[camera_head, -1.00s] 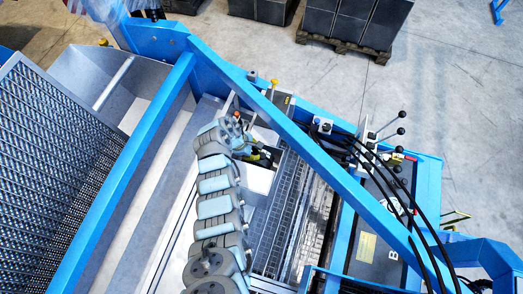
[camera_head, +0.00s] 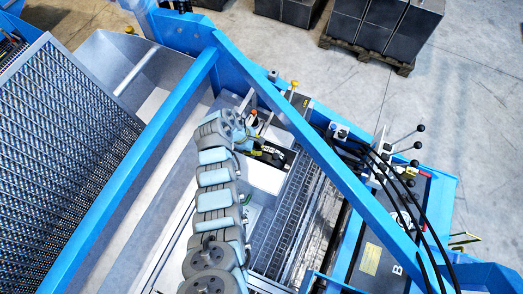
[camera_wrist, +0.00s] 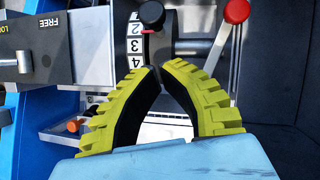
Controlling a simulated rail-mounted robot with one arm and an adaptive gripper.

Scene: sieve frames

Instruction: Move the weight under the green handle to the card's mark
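My gripper (camera_wrist: 161,67) shows two ribbed yellow-green fingers with black inner pads. Their tips are close together with a narrow gap, and I see nothing clearly held. Beyond the tips is a white card (camera_wrist: 136,45) with the numbers 2, 3 and 4 and a short red mark beside it. A black round knob (camera_wrist: 151,14) is above the card, and a red knob (camera_wrist: 237,11) on a pale lever is to its right. I cannot make out a green handle or its weight. In the head view my gripper (camera_head: 277,153) is small, above a white box (camera_head: 266,176).
A grey block (camera_wrist: 40,51) marked FREE is at the left, with an orange knob (camera_wrist: 75,126) below it. A blue diagonal beam (camera_head: 310,120) passes near the arm. Black-knobbed levers (camera_head: 411,148) and hoses stand at the right. A yellow knob (camera_head: 295,84) is behind the gripper.

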